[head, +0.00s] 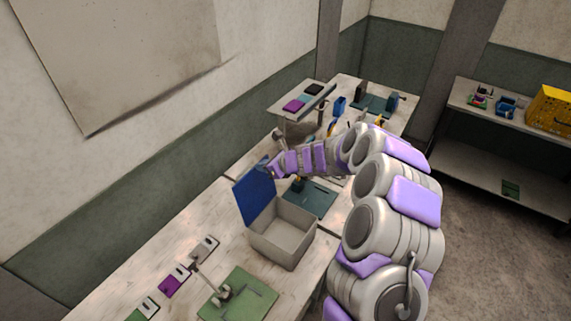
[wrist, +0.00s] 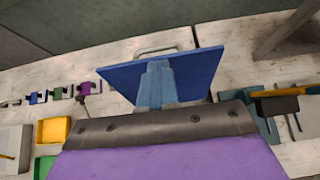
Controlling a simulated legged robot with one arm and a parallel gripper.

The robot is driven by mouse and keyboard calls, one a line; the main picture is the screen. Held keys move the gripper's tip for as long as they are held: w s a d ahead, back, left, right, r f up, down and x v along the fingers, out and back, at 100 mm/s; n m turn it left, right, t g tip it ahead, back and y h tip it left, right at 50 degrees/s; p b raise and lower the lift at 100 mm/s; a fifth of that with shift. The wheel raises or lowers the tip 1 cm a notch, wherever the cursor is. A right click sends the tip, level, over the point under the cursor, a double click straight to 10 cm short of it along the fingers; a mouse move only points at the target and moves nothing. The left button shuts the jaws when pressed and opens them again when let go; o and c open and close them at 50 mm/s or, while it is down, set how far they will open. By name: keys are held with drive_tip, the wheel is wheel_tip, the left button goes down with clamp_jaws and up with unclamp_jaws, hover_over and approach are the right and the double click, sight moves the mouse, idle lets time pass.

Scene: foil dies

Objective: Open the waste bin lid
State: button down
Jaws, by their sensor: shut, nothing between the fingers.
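The waste bin (head: 283,236) is a grey-beige box on the workbench, and its inside shows from above. Its blue lid (head: 254,194) stands raised and steeply tilted at the bin's back left edge. In the wrist view the lid (wrist: 200,70) is a blue panel just past my fingers, with a pale handle (wrist: 157,49) at its far edge. My gripper (head: 272,173) is at the lid's upper right edge in the head view. Its fingers (wrist: 156,68) are shut and empty in front of the lid; I cannot tell whether they touch it.
A green mat (head: 238,294) with a small stand lies in front of the bin. A dark green mat (head: 310,199) lies behind it. A small raised shelf (head: 302,98) stands farther back. The wall is close on the left.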

drive_tip(key=d+v, duration=0.1)
drive_tip(key=v, duration=0.9)
drive_tip(key=s+a+f+n+g+b, duration=0.1)
drive_tip(key=s+a+n+g+b, duration=0.2)
drive_tip(key=s+n+b, duration=0.5)
drive_tip(key=s+a+f+n+g+b, duration=0.1)
drive_tip(key=s+a+n+g+b, duration=0.3)
drive_tip(key=s, duration=0.8)
drive_tip(key=s+d+f+n+h+b, duration=0.3)
drive_tip(key=s+d, duration=0.3)
drive_tip(key=s, duration=0.3)
drive_tip(key=s+d+f+n+g+h+b, duration=0.1)
drive_tip(key=s+d+f+n+h+b, duration=0.2)
drive_tip(key=s, duration=0.5)
drive_tip(key=s+d+f+n+h+b, duration=0.2)
drive_tip(key=s+d+f+n+b, duration=0.2)
drive_tip(key=s+d+f+n, duration=0.3)
drive_tip(key=s+d, duration=0.1)
drive_tip(key=s, duration=0.1)
drive_tip(key=shift+s+d+h, duration=0.35)
drive_tip(key=shift+h, duration=0.05)
